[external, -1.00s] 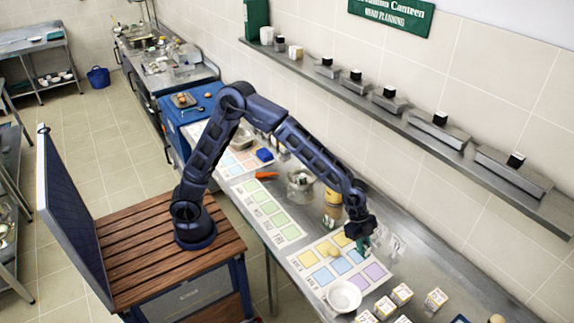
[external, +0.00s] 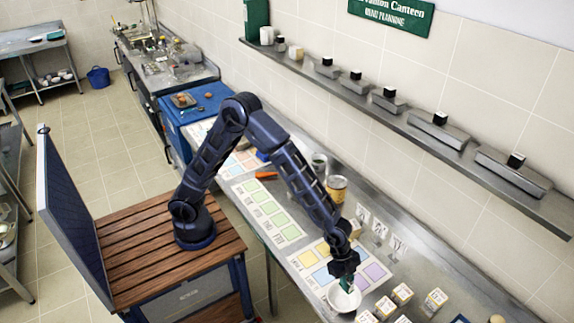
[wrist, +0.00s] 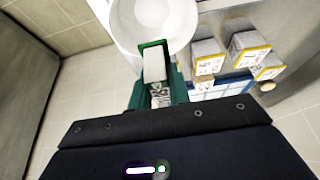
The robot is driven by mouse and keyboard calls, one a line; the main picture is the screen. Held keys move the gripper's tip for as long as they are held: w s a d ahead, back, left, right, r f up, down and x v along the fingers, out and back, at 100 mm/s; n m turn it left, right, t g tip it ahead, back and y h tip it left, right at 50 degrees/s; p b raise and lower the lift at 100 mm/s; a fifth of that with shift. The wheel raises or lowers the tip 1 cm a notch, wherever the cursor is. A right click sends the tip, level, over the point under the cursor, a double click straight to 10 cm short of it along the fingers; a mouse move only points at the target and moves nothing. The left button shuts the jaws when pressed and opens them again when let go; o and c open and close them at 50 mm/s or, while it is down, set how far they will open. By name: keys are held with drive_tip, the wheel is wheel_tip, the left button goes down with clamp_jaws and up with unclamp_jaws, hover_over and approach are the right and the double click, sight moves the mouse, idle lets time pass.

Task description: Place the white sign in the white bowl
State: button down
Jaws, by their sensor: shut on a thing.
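The white bowl (external: 343,298) sits on the steel counter at the near edge of the coloured mat. It also shows at the top of the wrist view (wrist: 180,20). My gripper (external: 346,285) points down over the bowl. In the wrist view its green fingers (wrist: 154,62) are shut on a small white piece, seemingly the white sign (wrist: 154,68), at the bowl's near rim. I cannot tell whether it touches the bowl. In the external view the held piece is mostly hidden by the gripper. Similar small white signs (external: 380,229) stand on the counter behind.
Several white and yellow boxes (external: 402,293) stand right of the bowl. A mat with coloured squares (external: 376,272) lies behind it. A tan can (external: 336,188) stands farther back beside my arm. A wall shelf (external: 400,118) runs above the counter.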

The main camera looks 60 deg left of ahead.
wheel_tip(320, 180, down, 10)
drive_tip(key=shift+f, duration=0.25)
idle(0.3)
drive_tip(key=c, duration=1.3)
unclamp_jaws()
drive_tip(key=shift+f, duration=0.15)
